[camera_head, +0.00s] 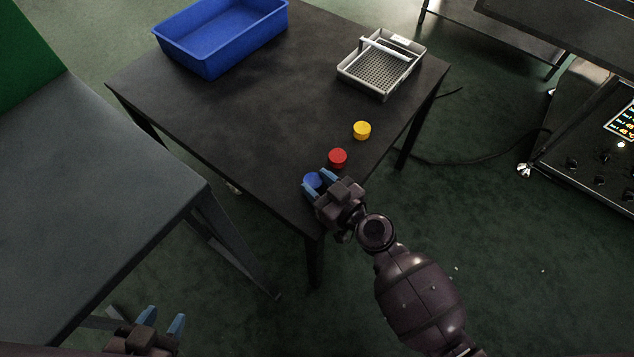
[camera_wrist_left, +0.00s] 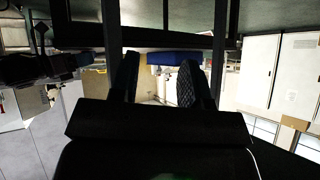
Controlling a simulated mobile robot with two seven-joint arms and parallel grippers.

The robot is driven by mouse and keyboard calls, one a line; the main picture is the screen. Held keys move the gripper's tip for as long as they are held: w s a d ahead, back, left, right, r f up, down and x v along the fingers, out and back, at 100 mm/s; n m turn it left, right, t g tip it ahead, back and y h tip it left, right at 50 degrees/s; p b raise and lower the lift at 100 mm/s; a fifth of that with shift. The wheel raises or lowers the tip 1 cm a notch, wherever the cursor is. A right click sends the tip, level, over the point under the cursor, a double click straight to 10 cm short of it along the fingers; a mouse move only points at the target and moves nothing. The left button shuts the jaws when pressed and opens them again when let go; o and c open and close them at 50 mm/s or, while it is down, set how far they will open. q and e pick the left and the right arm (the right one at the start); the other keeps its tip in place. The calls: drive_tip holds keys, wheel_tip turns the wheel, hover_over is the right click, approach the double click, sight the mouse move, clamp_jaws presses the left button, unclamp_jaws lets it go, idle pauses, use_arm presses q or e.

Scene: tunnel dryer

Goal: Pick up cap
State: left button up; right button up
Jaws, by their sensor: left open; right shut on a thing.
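My left gripper (camera_head: 162,322) is open and empty at the lower left, away from the caps. Its fingers also show in the left wrist view (camera_wrist_left: 160,80).
A blue bin (camera_head: 215,62) stands at the table's back left. A grey perforated tray with a handle (camera_head: 350,76) is at the back right. A grey table (camera_head: 90,200) stands at the left. The dark table's middle is clear.

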drive_tip(key=r, duration=0.1)
drive_tip(key=r+p, duration=0.1)
drive_tip(key=r, duration=0.1)
drive_tip(key=shift+w+r, duration=0.2)
drive_tip(key=shift+r, duration=0.05)
wheel_tip(320, 180, up, 6)
drive_tip(key=r+p, duration=0.1)
drive_tip(key=p, duration=0.3)
use_arm(q)
drive_tip(key=shift+n, duration=0.8)
drive_tip(key=r+p, duration=0.1)
drive_tip(key=r, duration=0.1)
drive_tip(key=r+p, duration=0.3)
drive_tip(key=shift+s+a+r, duration=0.35)
drive_tip(key=shift+r, duration=0.05)
use_arm(e)
wheel_tip(320, 180, up, 9)
hover_over(319, 184)
drive_tip(key=shift+s+r, duration=0.1)
drive_tip(key=shift+s, duration=0.05)
